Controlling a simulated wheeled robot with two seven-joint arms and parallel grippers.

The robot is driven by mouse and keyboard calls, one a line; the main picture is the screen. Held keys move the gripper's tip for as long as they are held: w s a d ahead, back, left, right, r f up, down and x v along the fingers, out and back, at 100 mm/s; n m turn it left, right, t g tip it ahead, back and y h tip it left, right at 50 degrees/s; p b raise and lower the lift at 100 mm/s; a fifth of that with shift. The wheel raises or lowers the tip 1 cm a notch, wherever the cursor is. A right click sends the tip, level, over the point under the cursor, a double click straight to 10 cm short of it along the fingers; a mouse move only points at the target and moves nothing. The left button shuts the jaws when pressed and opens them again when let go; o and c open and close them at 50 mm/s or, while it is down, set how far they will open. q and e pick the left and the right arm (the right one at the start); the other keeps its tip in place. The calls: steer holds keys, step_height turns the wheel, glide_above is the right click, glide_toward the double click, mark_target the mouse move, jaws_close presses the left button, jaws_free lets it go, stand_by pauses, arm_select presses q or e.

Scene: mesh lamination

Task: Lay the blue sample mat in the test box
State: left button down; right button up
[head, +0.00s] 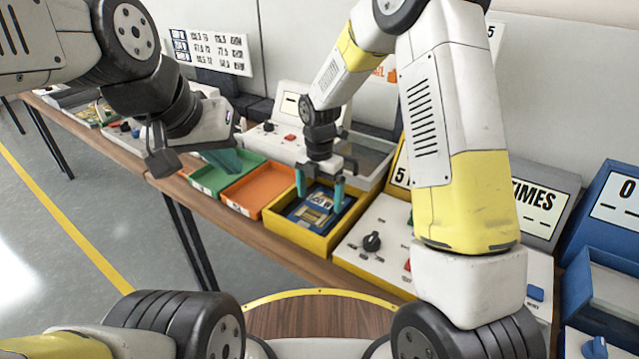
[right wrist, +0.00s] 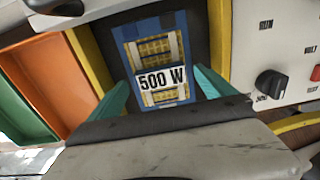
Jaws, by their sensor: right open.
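The blue sample mat (head: 306,216), with yellow grid panels and a "500 W" label, lies in the yellow tray (head: 293,235). The mat also shows in the right wrist view (right wrist: 127,52). My right gripper (head: 320,190) is open above the mat, its teal fingers pointing down on either side of it. In the right wrist view, the open fingers (right wrist: 165,93) flank the label, with nothing between them gripped. A grey open box (head: 370,160) behind the yellow tray may be the test box.
An orange tray (head: 262,188) sits between the green tray (head: 204,181) and the yellow one. A white panel with a black knob (head: 372,241) stands to the right. A blue bin (head: 610,285) is at far right. A white machine (head: 284,135) stands behind the trays.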

step_height(320, 180, up, 10)
step_height(320, 180, up, 7)
steer(key=m+t, duration=0.1)
steer(key=m, duration=0.5)
glide_above(320, 201)
steer(key=s+d, duration=0.4)
steer(key=s+d+r+m+t+y, duration=0.1)
steer(key=s+d+r+m, duration=0.3)
steer(key=s+m, duration=0.5)
steer(key=s+d+r+m+t+y, duration=0.1)
steer(key=s+d+r+m+t, duration=0.2)
steer(key=s+d+m, duration=0.3)
steer(key=s+m+t, duration=0.1)
steer(key=s+m, duration=0.2)
steer(key=m, duration=0.4)
steer(key=shift+s+r+m, duration=0.2)
steer(key=shift+r+m, duration=0.1)
steer(key=shift+r, duration=0.05)
